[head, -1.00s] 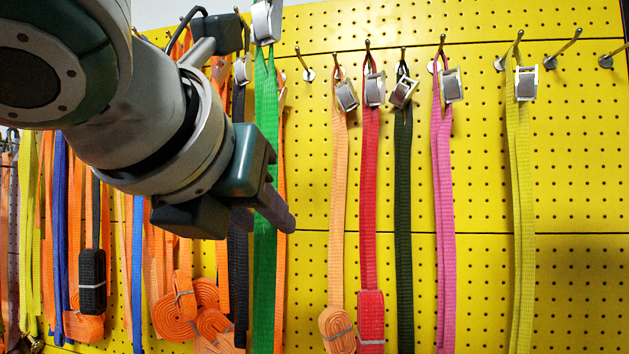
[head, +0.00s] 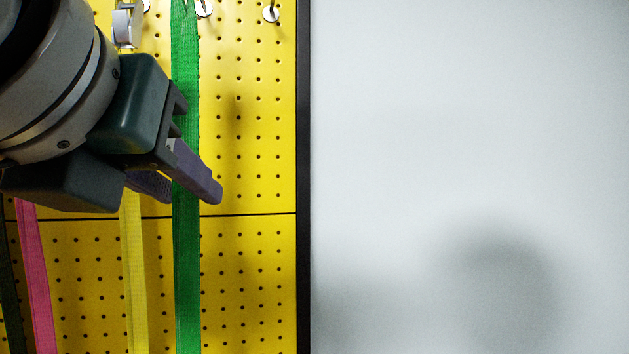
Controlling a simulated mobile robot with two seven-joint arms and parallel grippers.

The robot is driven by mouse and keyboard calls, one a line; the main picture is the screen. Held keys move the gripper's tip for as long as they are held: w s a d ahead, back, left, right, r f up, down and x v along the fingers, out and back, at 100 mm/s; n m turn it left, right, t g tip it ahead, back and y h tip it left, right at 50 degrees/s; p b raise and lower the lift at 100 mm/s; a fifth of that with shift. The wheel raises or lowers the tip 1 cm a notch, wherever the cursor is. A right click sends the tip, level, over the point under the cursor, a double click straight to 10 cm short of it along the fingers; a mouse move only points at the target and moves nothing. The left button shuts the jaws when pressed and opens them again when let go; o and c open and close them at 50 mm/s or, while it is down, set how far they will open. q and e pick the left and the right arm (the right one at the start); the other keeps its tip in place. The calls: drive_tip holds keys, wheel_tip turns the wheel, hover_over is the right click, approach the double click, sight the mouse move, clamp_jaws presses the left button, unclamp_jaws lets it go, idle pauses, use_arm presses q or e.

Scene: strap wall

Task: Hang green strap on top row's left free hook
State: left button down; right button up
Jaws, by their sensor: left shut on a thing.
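My left gripper (head: 188,190) is shut on the green strap (head: 187,290), with one finger in front of it. The strap hangs straight down, in front of the yellow pegboard, and runs out of view at top and bottom. Its upper end and buckle are out of view. At the top edge, the metal bases of hooks show: one right beside the strap (head: 204,8) and one farther right (head: 271,12). Another base (head: 147,5) shows partly, left of the strap. The hook tips are cut off. My right gripper is not in view.
A yellow strap (head: 135,270) with a metal buckle (head: 127,25) hangs just left of the green one, partly behind my gripper. A pink strap (head: 38,285) and a dark green strap (head: 10,290) hang farther left. The pegboard (head: 248,270) ends at a dark edge (head: 303,180); a pale wall lies beyond.

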use_arm(q)
drive_tip(key=w+a, duration=0.1)
drive_tip(key=w, duration=0.2)
drive_tip(key=w+a+f+b, duration=0.1)
drive_tip(key=w, duration=0.2)
drive_tip(key=w+a+f, duration=0.1)
drive_tip(key=w, duration=0.2)
drive_tip(key=shift+w+b, duration=0.1)
drive_tip(key=shift+b, duration=0.3)
idle(0.4)
idle(0.7)
drive_tip(key=shift+c, duration=2.4)
unclamp_jaws()
